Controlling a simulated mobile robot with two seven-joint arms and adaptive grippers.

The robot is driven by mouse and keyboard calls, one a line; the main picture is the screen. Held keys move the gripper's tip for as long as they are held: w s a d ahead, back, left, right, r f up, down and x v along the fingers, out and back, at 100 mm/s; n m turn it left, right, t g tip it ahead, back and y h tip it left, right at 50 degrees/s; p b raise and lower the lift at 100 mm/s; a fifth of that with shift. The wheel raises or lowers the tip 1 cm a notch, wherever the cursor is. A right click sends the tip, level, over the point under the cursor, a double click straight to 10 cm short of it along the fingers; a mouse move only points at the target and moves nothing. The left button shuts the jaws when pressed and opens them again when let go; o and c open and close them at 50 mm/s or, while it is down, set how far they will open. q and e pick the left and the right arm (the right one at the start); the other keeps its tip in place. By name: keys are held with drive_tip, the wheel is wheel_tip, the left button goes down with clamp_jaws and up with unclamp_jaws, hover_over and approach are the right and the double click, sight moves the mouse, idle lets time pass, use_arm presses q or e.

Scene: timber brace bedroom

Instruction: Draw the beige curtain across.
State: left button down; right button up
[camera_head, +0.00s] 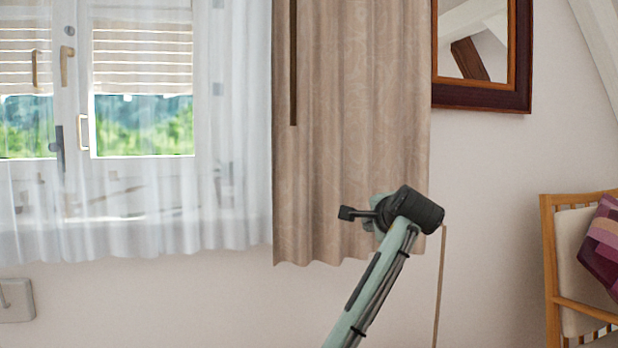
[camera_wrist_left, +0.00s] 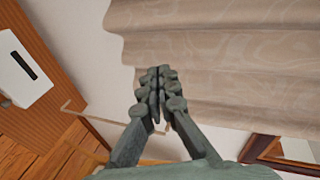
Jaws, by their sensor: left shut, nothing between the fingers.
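The beige curtain (camera_head: 350,120) hangs in folds to the right of the window, bunched at the right side of the sheer white curtain. A dark slim rod (camera_head: 293,60) hangs down along its left part. My left gripper (camera_head: 378,222) is by the curtain's lower right part, mostly hidden behind my wrist. In the left wrist view my left gripper (camera_wrist_left: 155,80) has its fingers together and empty, overlapping the edge of the beige curtain (camera_wrist_left: 230,60). I cannot tell whether they touch it. My right gripper is not in view.
The window (camera_head: 140,125) behind the sheer curtain (camera_head: 235,200) is at the left. A wood-framed mirror (camera_head: 481,97) hangs right of the curtain. A wooden chair (camera_head: 549,265) with a purple cushion (camera_head: 603,245) stands at the right. A thin tan strip (camera_head: 440,285) runs down below my wrist.

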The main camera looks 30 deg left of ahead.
use_arm(q)
wheel_tip(320, 180, up, 18)
drive_tip(key=s+r+y, duration=0.1)
drive_tip(key=s+y, duration=0.1)
drive_tip(key=s, duration=0.1)
drive_tip(key=n+y, duration=0.1)
drive_tip(key=y, duration=0.2)
approach(306, 65)
drive_tip(key=a+p, duration=0.1)
drive_tip(key=a+f+p, duration=0.2)
drive_tip(key=shift+w+a, duration=0.1)
drive_tip(key=shift+a, duration=0.2)
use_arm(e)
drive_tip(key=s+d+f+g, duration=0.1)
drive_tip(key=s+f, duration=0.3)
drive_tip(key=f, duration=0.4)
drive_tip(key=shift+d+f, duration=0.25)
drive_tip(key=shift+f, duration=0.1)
use_arm(q)
drive_tip(key=shift+a, duration=0.1)
